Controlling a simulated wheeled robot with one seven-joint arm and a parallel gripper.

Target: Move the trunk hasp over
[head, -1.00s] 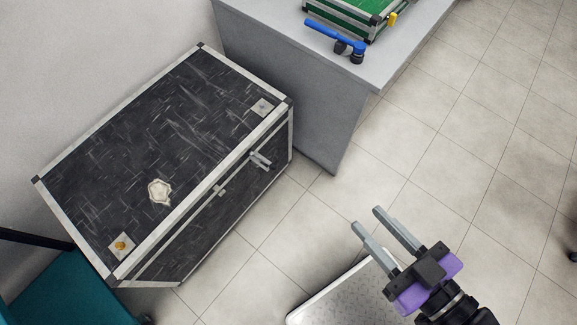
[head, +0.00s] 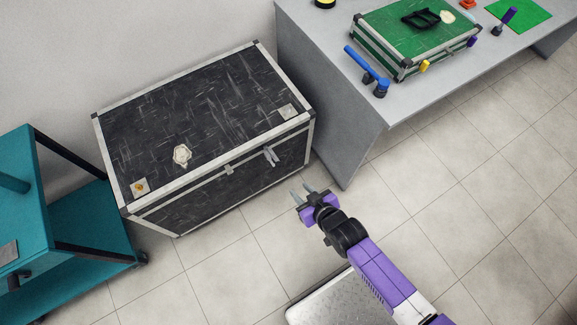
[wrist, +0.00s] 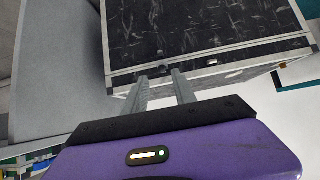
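A black trunk (head: 205,115) with silver edges stands on the floor against the wall, its lid down. A grey hasp (head: 270,156) sticks out from the right part of its front, near the lid seam. A smaller silver catch (head: 228,169) sits left of it, mid-front. My gripper (head: 303,188) is open and empty, in front of the trunk and to the right of the hasp, apart from it. In the wrist view the two fingers (wrist: 160,84) point at the trunk front. A dark fitting (wrist: 157,71), likely the hasp, shows just beyond the fingertips, partly hidden. The catch (wrist: 212,62) is to its right.
A grey table (head: 345,105) stands right of the trunk, close to it. It bears a green case (head: 400,35) and a blue-handled tool (head: 366,70). A teal cart (head: 85,230) is at the left. The floor before the trunk is clear.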

